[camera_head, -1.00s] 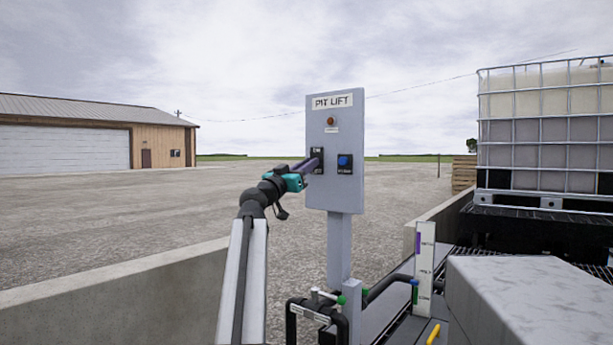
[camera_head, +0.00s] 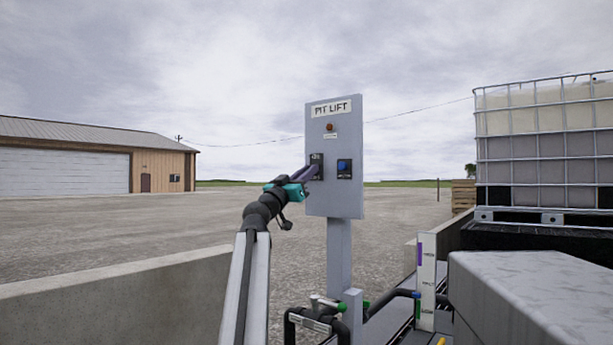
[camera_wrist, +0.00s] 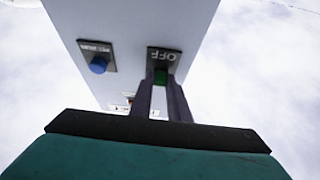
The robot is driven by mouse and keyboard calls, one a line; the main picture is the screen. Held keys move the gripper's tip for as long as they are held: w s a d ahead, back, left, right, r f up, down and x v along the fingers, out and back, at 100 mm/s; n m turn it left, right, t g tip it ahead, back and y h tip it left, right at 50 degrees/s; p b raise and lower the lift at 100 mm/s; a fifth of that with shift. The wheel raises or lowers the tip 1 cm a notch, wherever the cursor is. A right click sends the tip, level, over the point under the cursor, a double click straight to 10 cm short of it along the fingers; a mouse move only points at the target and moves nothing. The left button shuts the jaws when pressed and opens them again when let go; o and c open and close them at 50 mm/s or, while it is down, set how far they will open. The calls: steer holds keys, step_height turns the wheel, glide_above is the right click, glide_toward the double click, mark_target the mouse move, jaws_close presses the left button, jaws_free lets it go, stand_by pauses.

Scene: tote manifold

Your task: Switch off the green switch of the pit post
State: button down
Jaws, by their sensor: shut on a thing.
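The pit post is a grey panel (camera_head: 335,195) on a pole, labelled PIT LIFT. In the wrist view its face (camera_wrist: 125,25) shows upside down. The green switch (camera_wrist: 160,76) sits on a black plate marked OFF (camera_wrist: 164,58). My gripper (camera_head: 313,171) reaches the left plate of the panel from the left. In the wrist view its two dark fingers (camera_wrist: 160,88) close on the green switch, one on each side. In the head view the fingers hide the switch.
A blue button (camera_head: 343,165) is on the panel right of the switch, and it also shows in the wrist view (camera_wrist: 98,65). A red-orange lamp (camera_head: 329,127) is above. A low concrete wall (camera_head: 120,300), pipes (camera_head: 318,318) and a caged tank (camera_head: 545,135) stand around.

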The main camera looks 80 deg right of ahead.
steer(key=shift+w+d+r, duration=0.1)
steer(key=shift+w+r, duration=0.05)
steer(key=c, duration=1.7)
jaws_free()
steer(key=shift+f, duration=0.2)
steer(key=shift+p+v, duration=1.85)
steer(key=shift+v, duration=5)
steer(key=shift+r, duration=0.1)
